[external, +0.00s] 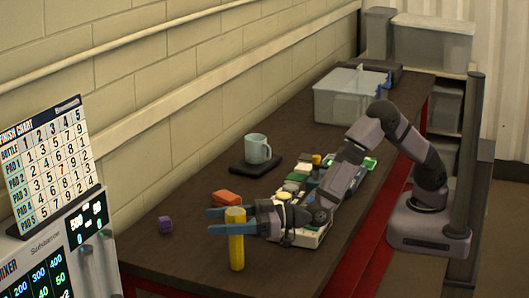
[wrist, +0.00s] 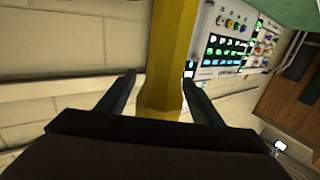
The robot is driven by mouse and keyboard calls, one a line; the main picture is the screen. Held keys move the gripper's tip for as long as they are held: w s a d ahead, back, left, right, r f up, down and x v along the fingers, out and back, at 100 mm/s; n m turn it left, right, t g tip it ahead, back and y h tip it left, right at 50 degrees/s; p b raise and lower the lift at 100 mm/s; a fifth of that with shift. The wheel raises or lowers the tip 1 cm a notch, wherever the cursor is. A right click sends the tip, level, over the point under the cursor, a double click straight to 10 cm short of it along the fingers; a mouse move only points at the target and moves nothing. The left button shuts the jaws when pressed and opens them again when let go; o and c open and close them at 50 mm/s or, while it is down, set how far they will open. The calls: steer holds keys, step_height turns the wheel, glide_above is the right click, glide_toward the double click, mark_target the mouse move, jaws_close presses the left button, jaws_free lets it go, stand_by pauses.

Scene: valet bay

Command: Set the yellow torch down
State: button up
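The yellow torch (external: 237,250) is upright near the front end of the dark bench, its wider head at the top. I cannot tell for sure whether its base touches the bench. My gripper (external: 219,221) reaches level from the right, with one blue finger on each side of the torch just below its head. In the wrist view the torch (wrist: 168,75) runs between the two dark fingers of my gripper (wrist: 160,78). A gap shows between the left finger and the torch, so the gripper looks open around it. The right finger is very near the torch.
A mug (external: 257,149) stands on a black pad (external: 256,167). Several small items lie behind my gripper, with a clear bin (external: 348,104) farther back. A control panel (external: 75,250) is at left.

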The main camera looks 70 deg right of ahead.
steer(key=b+v, duration=0.2)
steer(key=v, duration=1)
steer(key=shift+b, duration=0.35)
steer(key=shift+r, duration=0.1)
